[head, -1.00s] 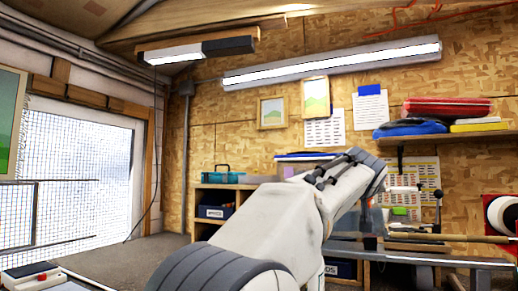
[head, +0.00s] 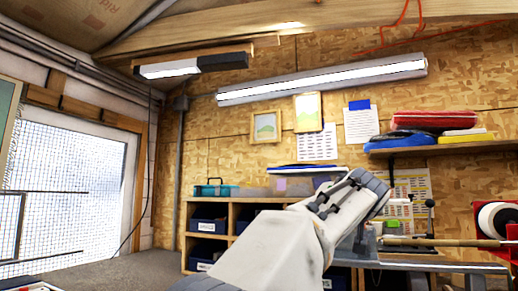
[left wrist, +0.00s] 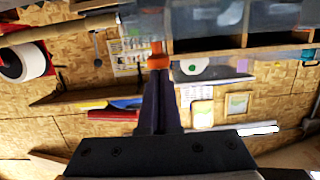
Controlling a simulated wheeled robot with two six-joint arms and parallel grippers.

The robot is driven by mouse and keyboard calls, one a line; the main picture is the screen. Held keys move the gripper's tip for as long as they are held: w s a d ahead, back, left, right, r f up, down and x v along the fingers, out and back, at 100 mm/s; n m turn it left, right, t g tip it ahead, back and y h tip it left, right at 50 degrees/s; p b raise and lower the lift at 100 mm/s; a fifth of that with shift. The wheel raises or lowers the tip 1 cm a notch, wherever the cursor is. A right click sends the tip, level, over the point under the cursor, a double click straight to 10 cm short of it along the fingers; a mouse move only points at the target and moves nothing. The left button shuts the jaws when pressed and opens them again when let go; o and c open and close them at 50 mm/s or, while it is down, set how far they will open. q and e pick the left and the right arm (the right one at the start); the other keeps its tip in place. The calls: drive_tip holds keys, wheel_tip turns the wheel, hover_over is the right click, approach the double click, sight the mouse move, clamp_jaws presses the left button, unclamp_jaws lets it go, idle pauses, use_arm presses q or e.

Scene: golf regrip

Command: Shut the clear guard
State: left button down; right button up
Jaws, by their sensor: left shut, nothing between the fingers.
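In the left wrist view, a see-through greyish panel, apparently the clear guard (left wrist: 215,22), spans the top. An orange piece (left wrist: 158,57) sits at its edge. My left gripper (left wrist: 157,78) is shut and empty, with its dark fingertips at or just before the orange piece; I cannot tell whether they touch. In the head view my white left arm rises from the bottom middle and hides its gripper and most of the guard. A tan club shaft (head: 445,242) lies across the bench at the right. My right gripper is not in view.
The grey bench (head: 440,264) is at the right. A wooden cubby shelf (head: 240,220) with dark bins stands behind my arm. A wall shelf (head: 450,146) holds folded cloths. A red-framed roll (head: 497,218) is at the far right.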

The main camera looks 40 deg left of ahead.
use_arm(q)
wheel_tip(320, 180, up, 5)
drive_tip(key=p, duration=0.4)
drive_tip(key=f+b+v, duration=0.2)
drive_tip(key=b+v, duration=0.1)
drive_tip(key=v, duration=0.7)
drive_tip(key=s+d+f+m+g+h, duration=0.25)
drive_tip(key=d+f, duration=0.25)
drive_tip(key=f, duration=0.4)
drive_tip(key=s+d+f+m+g+h, duration=0.1)
drive_tip(key=s+d+f+m+g, duration=0.2)
drive_tip(key=f, duration=0.7)
drive_tip(key=s+d+f+m+g+h, duration=0.1)
drive_tip(key=s+d+f+g+h, duration=0.15)
drive_tip(key=d+f, duration=0.5)
drive_tip(key=s+f+m+g, duration=0.4)
drive_tip(key=s+f+g, duration=0.3)
drive_tip(key=s+f, duration=1.6)
wheel_tip(320, 180, up, 21)
drive_tip(key=p, duration=1.9)
drive_tip(key=shift+s+a+p, duration=0.2)
drive_tip(key=shift+a+p, duration=0.05)
drive_tip(key=shift+p, duration=0.05)
